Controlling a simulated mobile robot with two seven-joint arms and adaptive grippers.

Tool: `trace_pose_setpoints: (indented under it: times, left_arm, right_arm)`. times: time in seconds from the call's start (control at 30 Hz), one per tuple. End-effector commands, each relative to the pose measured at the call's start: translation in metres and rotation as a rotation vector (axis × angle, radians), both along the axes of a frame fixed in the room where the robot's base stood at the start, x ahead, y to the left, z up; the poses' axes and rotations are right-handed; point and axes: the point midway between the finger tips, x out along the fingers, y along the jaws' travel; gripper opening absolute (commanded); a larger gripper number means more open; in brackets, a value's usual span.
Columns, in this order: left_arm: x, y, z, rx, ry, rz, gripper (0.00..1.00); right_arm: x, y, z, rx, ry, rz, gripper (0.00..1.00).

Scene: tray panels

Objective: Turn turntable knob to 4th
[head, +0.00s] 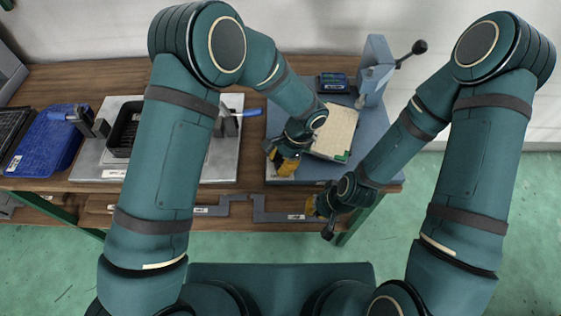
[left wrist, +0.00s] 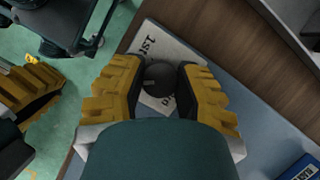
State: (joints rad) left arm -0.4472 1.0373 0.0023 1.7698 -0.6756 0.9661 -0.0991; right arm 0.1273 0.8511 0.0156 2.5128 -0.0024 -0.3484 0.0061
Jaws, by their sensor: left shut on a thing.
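A dark round knob (left wrist: 160,77) sits on a white label plate (left wrist: 178,42) in the left wrist view. "1st" is readable at the plate's upper left, and other print beside the knob is partly covered. A small light mark shows on the knob's left side. My left gripper (left wrist: 158,84) is shut on the knob, with one yellow finger on each side. In the head view my left gripper (head: 284,165) is at the front left of the blue-grey base (head: 374,150) and hides the knob. My right gripper (head: 316,206) hangs off the table's front edge; its opening is unclear.
A cream square panel (head: 338,128) lies on the base beside my left gripper. A blue box (head: 333,84) and a grey lever press (head: 374,72) stand behind it. A grey fixture plate (head: 218,166) with a black tray (head: 124,128) and a blue bin (head: 46,145) are left.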

Motion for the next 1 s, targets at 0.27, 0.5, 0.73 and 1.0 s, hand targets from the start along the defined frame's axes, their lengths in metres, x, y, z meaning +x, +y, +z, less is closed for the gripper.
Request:
trace_pose_setpoints:
  times: [0.27,0.5,0.73,1.0]
  left_arm:
    - [-0.003,0.002,-0.002,0.005,0.008,0.000,0.00]
    - [-0.002,0.001,-0.001,0.003,0.005,0.000,0.65]
    - [0.000,0.000,0.001,0.001,0.002,0.000,0.65]
    - [0.006,-0.012,0.033,-0.001,-0.002,0.001,0.65]
  right_arm:
    - [0.000,0.000,0.000,0.000,0.000,0.000,0.00]
    - [0.000,0.000,0.000,0.000,0.000,0.000,0.00]
    - [0.000,0.000,0.000,0.000,0.000,0.000,0.00]
    - [0.000,0.000,0.000,0.000,0.000,0.000,0.00]
